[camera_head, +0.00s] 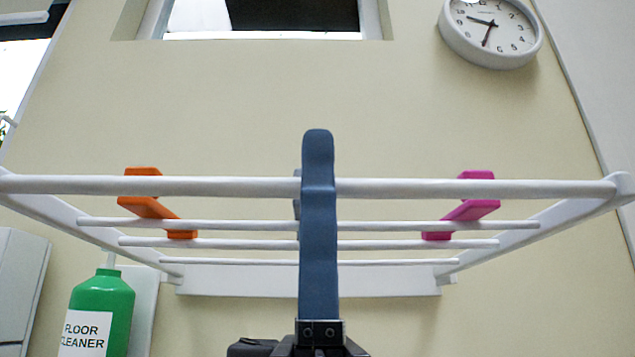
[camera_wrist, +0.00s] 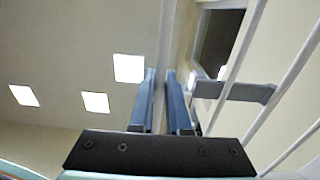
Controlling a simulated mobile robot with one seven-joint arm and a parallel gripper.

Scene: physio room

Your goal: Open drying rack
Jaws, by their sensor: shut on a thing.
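The white drying rack (camera_head: 420,188) sticks out from the wall toward me, its front bar nearest and its wall plate (camera_head: 250,280) at the back. My gripper (camera_head: 318,160) points up with its blue fingers shut on the middle of the front bar. In the wrist view the bar (camera_wrist: 159,110) runs between the two fingers. The far finger is mostly hidden behind the near one in the head view.
An orange clip (camera_head: 150,206) and a magenta clip (camera_head: 465,208) hang on the rack's bars. A green floor cleaner bottle (camera_head: 103,305) stands lower left. A clock (camera_head: 490,30) hangs above right.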

